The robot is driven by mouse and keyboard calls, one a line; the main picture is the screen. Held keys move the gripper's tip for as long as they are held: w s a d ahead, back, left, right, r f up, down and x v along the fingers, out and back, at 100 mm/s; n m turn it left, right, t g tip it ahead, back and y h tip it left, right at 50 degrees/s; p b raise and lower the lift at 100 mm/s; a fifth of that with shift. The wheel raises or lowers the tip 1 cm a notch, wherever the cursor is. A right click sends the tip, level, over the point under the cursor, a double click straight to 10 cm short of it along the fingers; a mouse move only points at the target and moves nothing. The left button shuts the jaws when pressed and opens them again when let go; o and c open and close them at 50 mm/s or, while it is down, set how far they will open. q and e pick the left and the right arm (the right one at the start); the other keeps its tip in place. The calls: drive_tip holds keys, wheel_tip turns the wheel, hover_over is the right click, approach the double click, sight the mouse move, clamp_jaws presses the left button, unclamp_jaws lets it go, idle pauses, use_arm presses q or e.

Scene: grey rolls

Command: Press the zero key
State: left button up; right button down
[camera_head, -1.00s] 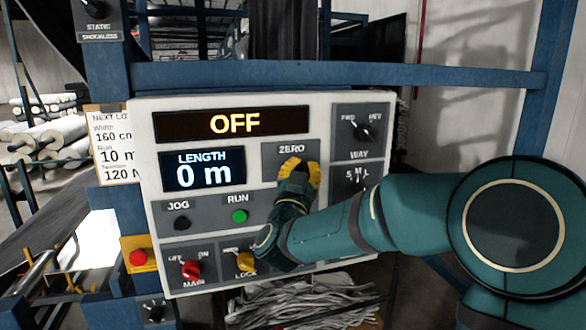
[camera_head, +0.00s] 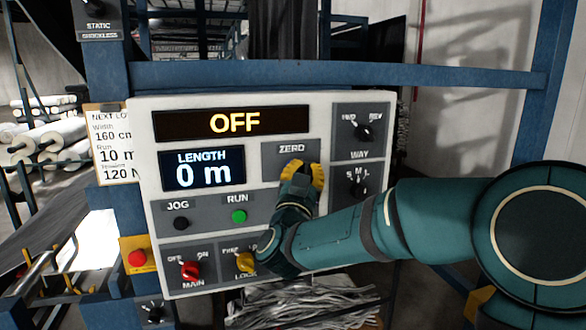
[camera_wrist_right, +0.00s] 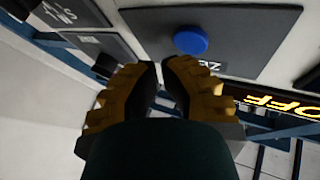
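The zero key is a round blue button (camera_wrist_right: 190,40) on a dark grey plate in the right wrist view. In the head view its plate (camera_head: 270,160), labelled ZERO, shows, but the key is hidden behind my right gripper. My right gripper (camera_head: 303,172) has yellow fingers and is in front of the lower part of that plate. In the right wrist view its fingertips (camera_wrist_right: 160,68) are together with nothing between them, just beside the blue key and apart from it in the picture. My left gripper is not in view.
The white control panel (camera_head: 322,122) carries an OFF display (camera_head: 232,123), a length display (camera_head: 203,170) reading 0 m, a green RUN button (camera_head: 239,216), a black JOG button (camera_head: 181,223), and red and yellow switches. A blue frame bar (camera_head: 330,74) crosses above the panel.

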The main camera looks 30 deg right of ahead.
drive_tip(key=shift+s, duration=0.15)
drive_tip(key=s, duration=0.2)
drive_tip(key=s+a+b, duration=0.1)
drive_tip(key=s, duration=0.1)
drive_tip(key=shift+s+a, duration=0.1)
drive_tip(key=shift+s, duration=0.25)
idle(0.6)
